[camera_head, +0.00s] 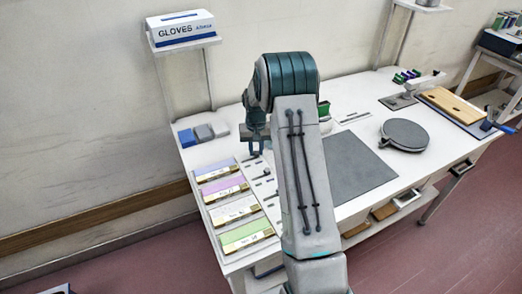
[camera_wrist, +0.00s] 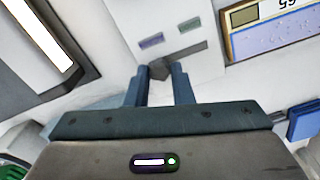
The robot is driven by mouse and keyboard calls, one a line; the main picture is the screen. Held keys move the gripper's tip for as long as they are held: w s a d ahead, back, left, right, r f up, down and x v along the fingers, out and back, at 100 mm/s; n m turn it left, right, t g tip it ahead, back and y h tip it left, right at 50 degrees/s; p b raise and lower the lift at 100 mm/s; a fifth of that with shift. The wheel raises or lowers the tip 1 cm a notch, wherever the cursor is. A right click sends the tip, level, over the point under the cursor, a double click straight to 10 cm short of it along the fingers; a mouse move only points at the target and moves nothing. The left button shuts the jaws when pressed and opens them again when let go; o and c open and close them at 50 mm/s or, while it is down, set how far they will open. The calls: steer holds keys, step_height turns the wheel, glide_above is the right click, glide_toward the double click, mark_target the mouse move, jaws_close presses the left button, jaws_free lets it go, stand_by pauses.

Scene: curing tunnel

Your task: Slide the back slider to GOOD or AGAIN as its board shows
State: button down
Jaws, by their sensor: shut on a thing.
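My gripper (camera_wrist: 161,72) is shut on the dark slider knob (camera_wrist: 158,66) in the wrist view. The knob sits at the left end of its short dark slot (camera_wrist: 187,51); the slot runs free to the right. A purple mark (camera_wrist: 151,41) lies above the knob's end and a green mark (camera_wrist: 190,25) above the other end; their wording is unreadable. The bluish board (camera_wrist: 278,38) lies right of the slot, its writing upside down and cut off. In the head view, the back board (camera_head: 215,171) is blue, and my gripper (camera_head: 254,151) is beside it.
Purple (camera_head: 222,189), white (camera_head: 236,208) and green (camera_head: 245,234) boards lie in a row towards the front, with more sliders beside them. Blue and grey blocks (camera_head: 204,132) stand behind the row. A glove box (camera_head: 180,28) sits on a raised shelf. A grey mat (camera_head: 358,165) lies to the right.

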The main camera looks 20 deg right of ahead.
mark_target(258, 152)
steer(key=c, duration=1.3)
jaws_free()
steer(key=shift+d, duration=0.35)
steer(key=shift+o, duration=0.2)
steer(key=shift+a+r, duration=0.15)
steer(key=shift+a, duration=0.05)
step_height(258, 152, up, 14)
steer(key=b, duration=0.2)
steer(key=shift+d+f, duration=0.15)
steer(key=shift+f, duration=0.05)
